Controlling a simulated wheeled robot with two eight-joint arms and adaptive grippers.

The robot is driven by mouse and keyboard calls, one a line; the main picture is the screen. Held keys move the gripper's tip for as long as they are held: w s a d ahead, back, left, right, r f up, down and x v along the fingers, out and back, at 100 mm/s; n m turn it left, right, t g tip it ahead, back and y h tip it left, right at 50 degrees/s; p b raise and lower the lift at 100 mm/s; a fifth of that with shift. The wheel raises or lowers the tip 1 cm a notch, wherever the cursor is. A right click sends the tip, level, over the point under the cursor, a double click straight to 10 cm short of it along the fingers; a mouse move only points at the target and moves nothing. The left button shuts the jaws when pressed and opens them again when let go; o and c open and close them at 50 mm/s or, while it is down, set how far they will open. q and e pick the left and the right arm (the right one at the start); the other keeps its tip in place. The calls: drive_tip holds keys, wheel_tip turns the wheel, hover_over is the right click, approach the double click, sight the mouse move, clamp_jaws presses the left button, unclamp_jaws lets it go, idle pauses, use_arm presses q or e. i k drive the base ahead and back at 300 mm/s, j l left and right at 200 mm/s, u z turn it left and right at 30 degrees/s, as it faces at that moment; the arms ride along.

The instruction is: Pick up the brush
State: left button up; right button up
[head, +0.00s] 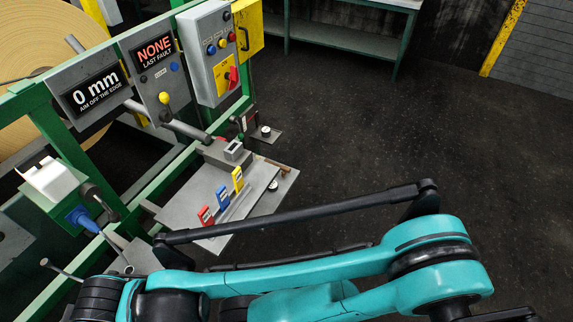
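I cannot make out a brush for certain. A thin brown item (277,165) lies at the far right edge of the grey shelf (262,200); it could be a wooden handle, but it is too small to tell. No gripper fingers show in the head view. One of my teal arms stretches across the bottom of the picture and hides what is below and in front of the shelf.
Red (206,215), blue (222,197) and yellow (238,179) tagged pieces stand in a row on the shelf. A green machine frame (158,185) with a "0 mm" display (95,91) and control box (209,55) is at left. Open dark floor (390,130) is at right.

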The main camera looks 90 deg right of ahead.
sight(284, 168)
drive_tip(key=z, duration=3)
drive_tip(key=i+l+z, duration=0.15)
drive_tip(key=i, duration=0.25)
drive_tip(key=i+l+z, duration=0.1)
drive_tip(key=i+l, duration=0.25)
drive_tip(key=i+j+z, duration=0.1)
drive_tip(key=i, duration=0.3)
drive_tip(key=j, duration=0.1)
